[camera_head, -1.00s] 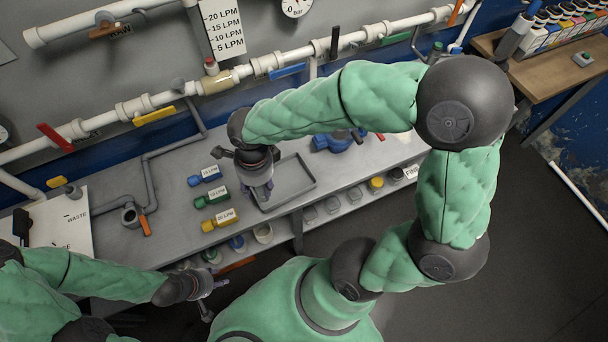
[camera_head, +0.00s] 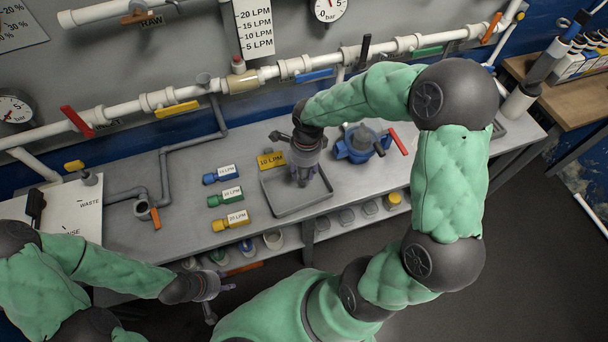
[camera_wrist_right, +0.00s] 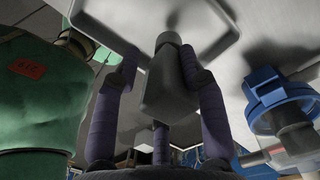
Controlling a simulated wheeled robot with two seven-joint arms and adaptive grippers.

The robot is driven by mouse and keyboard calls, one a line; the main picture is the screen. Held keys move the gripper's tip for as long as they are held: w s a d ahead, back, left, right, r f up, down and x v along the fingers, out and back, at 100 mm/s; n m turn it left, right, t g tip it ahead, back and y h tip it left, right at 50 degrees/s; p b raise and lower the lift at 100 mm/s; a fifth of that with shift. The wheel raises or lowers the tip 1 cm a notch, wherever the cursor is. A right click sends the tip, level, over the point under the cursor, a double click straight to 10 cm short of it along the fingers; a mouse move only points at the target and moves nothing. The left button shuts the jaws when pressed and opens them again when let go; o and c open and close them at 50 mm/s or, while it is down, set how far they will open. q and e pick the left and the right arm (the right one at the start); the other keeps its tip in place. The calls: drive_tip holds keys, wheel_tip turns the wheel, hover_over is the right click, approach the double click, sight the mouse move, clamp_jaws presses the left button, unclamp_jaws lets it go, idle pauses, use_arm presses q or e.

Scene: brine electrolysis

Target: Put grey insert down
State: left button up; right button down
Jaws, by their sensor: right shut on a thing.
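My right gripper (camera_head: 303,178) is shut on the grey insert. In the right wrist view the grey insert (camera_wrist_right: 168,85) is a block with a rounded knob end, held between purple fingers (camera_wrist_right: 160,95). In the head view the gripper hides most of it. I cannot tell whether the insert touches the tray. My left gripper (camera_head: 212,297) is at the lower left, in front of the bench edge, with its fingers spread and nothing visible in them.
Blue (camera_head: 219,174), green (camera_head: 225,196) and yellow (camera_head: 231,220) labelled fittings lie left of the tray. A yellow 10 LPM piece (camera_head: 271,159) lies behind it. A blue device (camera_head: 358,144) with a red handle stands close on the right. Pipes run along the wall behind.

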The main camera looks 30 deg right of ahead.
sight(304, 174)
drive_tip(key=f, duration=0.2)
drive_tip(key=f+b, duration=0.1)
drive_tip(key=shift+w+d+f, duration=0.15)
drive_tip(key=shift+d+f, duration=0.1)
drive_tip(key=shift+f, duration=0.15)
drive_tip(key=shift+r, duration=0.1)
drive_tip(key=shift+f, duration=0.2)
drive_tip(key=c, duration=0.7)
unclamp_jaws()
drive_tip(key=shift+r, duration=0.1)
drive_tip(key=shift+r, duration=0.3)
drive_tip(key=r+p, duration=0.1)
drive_tip(key=r, duration=0.3)
drive_tip(key=r+p, duration=0.1)
drive_tip(key=r, duration=0.2)
drive_tip(key=r+p, duration=0.1)
drive_tip(key=r, duration=0.3)
drive_tip(key=shift+s+d+r, duration=0.2)
drive_tip(key=shift+d+r, duration=0.1)
drive_tip(key=shift+d, duration=0.1)
